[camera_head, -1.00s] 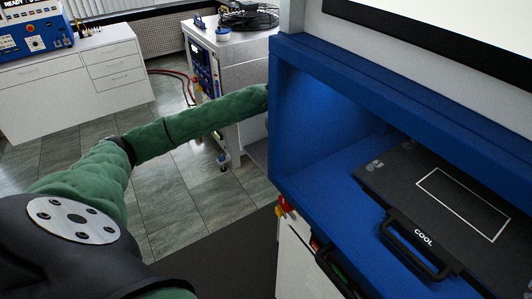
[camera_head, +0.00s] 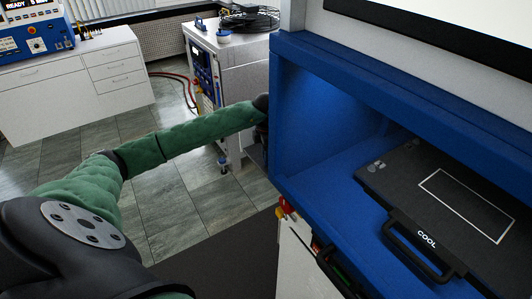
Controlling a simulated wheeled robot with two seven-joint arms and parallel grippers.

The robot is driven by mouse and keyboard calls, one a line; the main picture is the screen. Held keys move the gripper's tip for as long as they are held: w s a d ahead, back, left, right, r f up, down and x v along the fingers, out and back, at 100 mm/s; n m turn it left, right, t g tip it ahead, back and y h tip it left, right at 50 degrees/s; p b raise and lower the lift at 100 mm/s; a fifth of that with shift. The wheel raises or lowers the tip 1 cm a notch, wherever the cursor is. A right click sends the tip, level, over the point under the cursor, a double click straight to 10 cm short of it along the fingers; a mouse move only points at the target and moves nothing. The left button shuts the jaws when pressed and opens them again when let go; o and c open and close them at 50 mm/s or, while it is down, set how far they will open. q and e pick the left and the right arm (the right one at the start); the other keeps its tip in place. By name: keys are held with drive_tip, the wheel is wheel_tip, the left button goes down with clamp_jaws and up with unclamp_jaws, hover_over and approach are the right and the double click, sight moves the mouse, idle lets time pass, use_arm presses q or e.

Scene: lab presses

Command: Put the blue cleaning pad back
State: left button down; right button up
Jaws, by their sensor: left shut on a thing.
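My left arm in green padding reaches across from the left to the left outer side of the blue press frame (camera_head: 312,185). My left gripper (camera_head: 261,130) is only a dark shape beside that frame, and the frame's edge hides its fingertips. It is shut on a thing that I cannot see. No blue cleaning pad shows in this view. My right gripper is out of the picture.
A black tray marked COOL (camera_head: 430,205), with a front handle, sits inside the blue bay. A white cabinet with a cable coil (camera_head: 250,18) stands behind my arm. White drawers (camera_head: 85,80) stand at the left. The tiled floor between is clear.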

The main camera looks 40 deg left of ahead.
use_arm(q)
drive_tip(key=c, duration=1.3)
unclamp_jaws()
drive_tip(key=shift+f, duration=0.1)
drive_tip(key=shift+c, duration=0.2)
drive_tip(key=shift+o, duration=0.5)
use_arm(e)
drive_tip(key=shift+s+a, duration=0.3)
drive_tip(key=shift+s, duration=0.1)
